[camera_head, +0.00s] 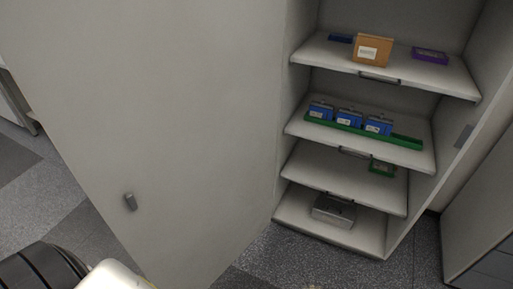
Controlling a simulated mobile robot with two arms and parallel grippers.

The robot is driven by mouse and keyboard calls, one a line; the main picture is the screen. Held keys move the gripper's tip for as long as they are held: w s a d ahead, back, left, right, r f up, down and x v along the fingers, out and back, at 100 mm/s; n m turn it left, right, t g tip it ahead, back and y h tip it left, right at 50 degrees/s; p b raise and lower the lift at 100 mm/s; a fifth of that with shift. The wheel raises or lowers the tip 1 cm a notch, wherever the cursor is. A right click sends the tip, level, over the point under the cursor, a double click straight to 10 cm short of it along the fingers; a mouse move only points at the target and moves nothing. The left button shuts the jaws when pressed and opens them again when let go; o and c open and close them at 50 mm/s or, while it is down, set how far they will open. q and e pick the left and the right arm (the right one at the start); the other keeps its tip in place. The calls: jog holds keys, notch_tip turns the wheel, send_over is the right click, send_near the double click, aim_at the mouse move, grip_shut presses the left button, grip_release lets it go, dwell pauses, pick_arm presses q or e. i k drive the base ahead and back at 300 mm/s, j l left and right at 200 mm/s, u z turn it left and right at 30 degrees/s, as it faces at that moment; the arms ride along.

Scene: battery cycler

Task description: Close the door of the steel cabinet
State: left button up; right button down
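The steel cabinet (296,150) stands at the right with its front open. Its light grey door (180,110) hangs on the left side, swung wide open, and fills much of the left half of the view. A small latch plate (463,136) shows on the cabinet's right inner wall. Neither of my grippers can be made out in this view.
Shelves inside hold an orange box (372,50), a purple box (429,55), blue batteries in a green tray (410,141), a small green item (382,168) and a metal box (334,210). Another grey unit (485,215) stands close at right. Carpeted floor (290,262) is clear before the cabinet.

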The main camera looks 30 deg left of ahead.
aim_at(171, 105)
jog(key=j+z, duration=0.3)
jog(key=j, duration=0.15)
jog(key=k+j+z, duration=0.3)
jog(key=j, duration=0.15)
jog(key=j+z, duration=0.3)
jog(key=j, duration=0.15)
jog(key=k+j, duration=0.15)
jog(key=j, duration=0.25)
jog(key=k+j, duration=0.2)
jog(key=j, duration=0.15)
jog(key=k+j, duration=0.15)
jog(key=j, duration=0.25)
jog(key=k+j, duration=0.2)
jog(key=j, duration=0.15)
jog(key=k+j, duration=0.15)
jog(key=j, duration=0.25)
jog(key=k+j, duration=0.15)
jog(key=j, duration=0.25)
